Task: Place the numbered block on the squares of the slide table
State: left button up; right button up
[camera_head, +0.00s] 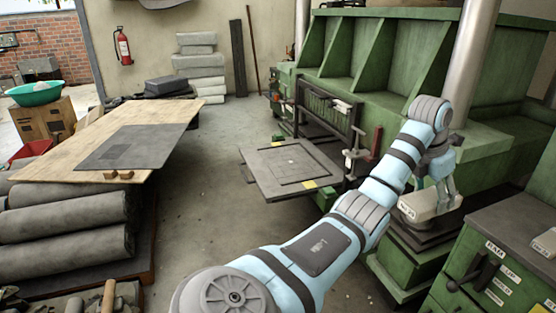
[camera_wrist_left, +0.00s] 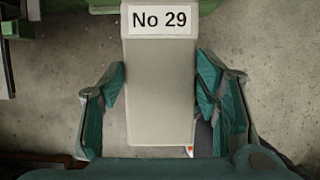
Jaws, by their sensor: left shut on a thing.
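The numbered block (camera_head: 428,207) is a pale grey-beige slab with a white label reading "No 29". In the left wrist view the block (camera_wrist_left: 160,95) sits between both fingers, label end away from the palm. My left gripper (camera_head: 440,190) is shut on it, pointing down at the right of the head view. The slide table (camera_head: 262,176) is a dark flat plate with outlined squares, left of the gripper in the head view and apart from the block. My right gripper is not in view.
The green machine (camera_head: 400,80) fills the back right. A green cabinet (camera_head: 500,265) with labels and a lever stands at the lower right. A wooden board (camera_head: 70,150) lies over grey rolls (camera_head: 65,220) at the left. Concrete floor is free between the rolls and slide table.

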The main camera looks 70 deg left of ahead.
aim_at(291, 162)
jog(key=u, duration=2.85)
jog(key=i, duration=3.75)
jog(key=z, duration=2.85)
